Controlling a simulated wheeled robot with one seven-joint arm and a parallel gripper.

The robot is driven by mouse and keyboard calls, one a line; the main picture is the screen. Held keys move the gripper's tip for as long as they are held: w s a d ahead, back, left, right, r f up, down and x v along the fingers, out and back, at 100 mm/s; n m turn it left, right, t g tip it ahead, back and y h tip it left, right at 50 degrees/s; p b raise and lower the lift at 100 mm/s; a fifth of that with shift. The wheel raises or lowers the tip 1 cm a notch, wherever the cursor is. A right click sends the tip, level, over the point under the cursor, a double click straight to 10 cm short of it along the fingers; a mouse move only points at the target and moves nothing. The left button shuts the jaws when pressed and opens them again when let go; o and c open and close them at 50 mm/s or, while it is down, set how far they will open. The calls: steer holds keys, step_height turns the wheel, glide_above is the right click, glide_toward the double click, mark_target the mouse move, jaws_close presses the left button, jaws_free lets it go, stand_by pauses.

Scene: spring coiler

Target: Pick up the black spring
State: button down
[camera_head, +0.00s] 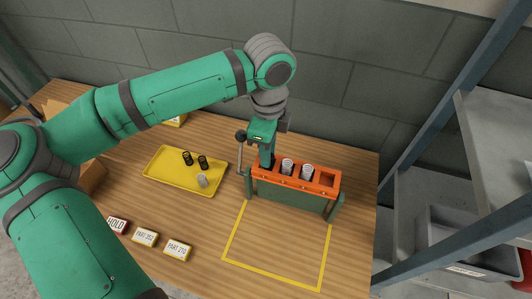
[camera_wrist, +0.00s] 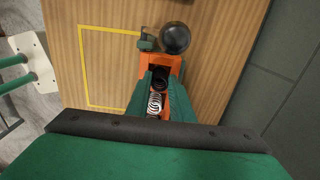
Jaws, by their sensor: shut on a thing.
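My gripper (camera_head: 267,162) points down at the left end of the orange rack (camera_head: 335,192), beside the lever. In the wrist view its green fingers (camera_wrist: 158,80) are closed around a black spring (camera_wrist: 160,76), which sits at the rack's lever end. My gripper hides this spring in the head view. I cannot tell whether the spring is still seated in its slot. Two other black springs, one (camera_head: 187,158) and another (camera_head: 202,162), stand on the yellow tray (camera_head: 160,176) to the left.
Two pale springs (camera_head: 287,167) (camera_head: 306,171) stand in the rack's middle; its right slot looks empty. A black-knobbed lever (camera_head: 241,137) rises close left of my gripper. A pale spring (camera_head: 202,181) is on the tray. A yellow-taped square (camera_head: 275,265) in front is clear.

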steer(key=shift+d+r, duration=0.1)
steer(key=shift+r, duration=0.3)
steer(key=s+r, duration=1.1)
steer(key=s, duration=0.3)
steer(key=shift+a+r, duration=0.4)
